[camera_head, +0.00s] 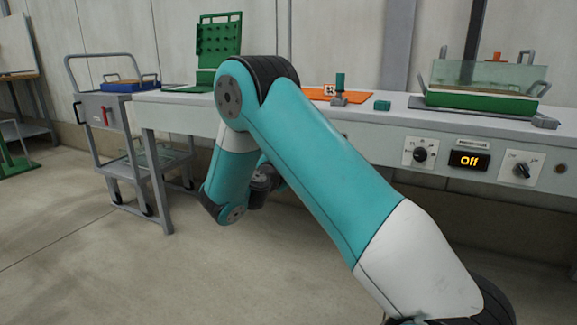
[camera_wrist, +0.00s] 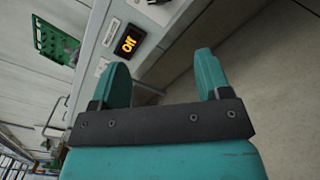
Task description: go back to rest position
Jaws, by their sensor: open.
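My gripper (camera_wrist: 160,82) shows in the wrist view with its two teal fingers apart and nothing between them. It points toward the lower front of the grey bench and the floor, clear of both. In the head view my teal and white arm is bent in front of the bench, and the gripper's fingers are hidden behind it.
The grey bench (camera_head: 185,112) carries a green pegboard (camera_head: 219,45), an orange mat (camera_head: 318,97) and a green tray with a clear cover (camera_head: 480,100). Its panel display (camera_head: 468,160) reads "Off". A cart (camera_head: 115,115) stands left. The floor (camera_head: 85,255) at left is clear.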

